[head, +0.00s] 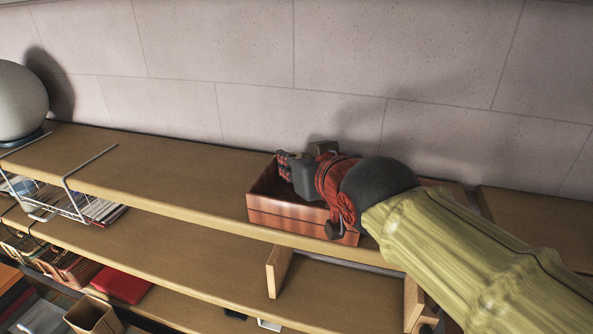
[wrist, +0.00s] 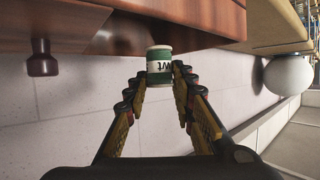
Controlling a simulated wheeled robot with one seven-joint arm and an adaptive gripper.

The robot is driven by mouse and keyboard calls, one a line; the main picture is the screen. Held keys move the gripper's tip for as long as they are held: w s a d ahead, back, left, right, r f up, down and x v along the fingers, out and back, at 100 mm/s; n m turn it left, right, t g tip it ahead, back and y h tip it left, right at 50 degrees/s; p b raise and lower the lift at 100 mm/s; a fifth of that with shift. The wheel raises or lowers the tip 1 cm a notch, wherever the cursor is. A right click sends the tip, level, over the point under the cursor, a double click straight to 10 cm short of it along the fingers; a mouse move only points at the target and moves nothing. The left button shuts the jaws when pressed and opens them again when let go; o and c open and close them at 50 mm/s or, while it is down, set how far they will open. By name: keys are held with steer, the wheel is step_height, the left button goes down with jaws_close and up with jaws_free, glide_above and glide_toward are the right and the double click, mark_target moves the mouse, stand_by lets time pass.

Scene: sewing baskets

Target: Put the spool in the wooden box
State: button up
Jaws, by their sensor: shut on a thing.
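The wooden box (head: 293,220) is reddish-brown and open-topped, on the upper shelf in the head view. It also shows along the top of the wrist view (wrist: 215,15). My gripper (wrist: 159,78) is shut on the spool (wrist: 159,58), a small white and green cylinder with dark lettering, between its fingertips. In the wrist view the spool overlaps the box's dark wood; I cannot tell whether it is above or inside the box. In the head view my gripper (head: 286,166) is over the box, and the spool cannot be made out there.
The shelf (head: 165,175) is clear left of the box. A wire basket (head: 68,200) with papers hangs at its left. A pale round object (head: 20,102) stands at the far left. A tiled wall (head: 215,60) is close behind. Lower shelves hold wicker baskets (head: 68,268).

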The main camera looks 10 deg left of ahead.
step_height(320, 180, down, 3)
steer(key=shift+w+a+f, duration=0.1)
steer(key=shift+w+a, duration=0.05)
steer(key=shift+f+b, duration=0.7)
steer(key=shift+b, duration=0.1)
steer(key=o, duration=0.9)
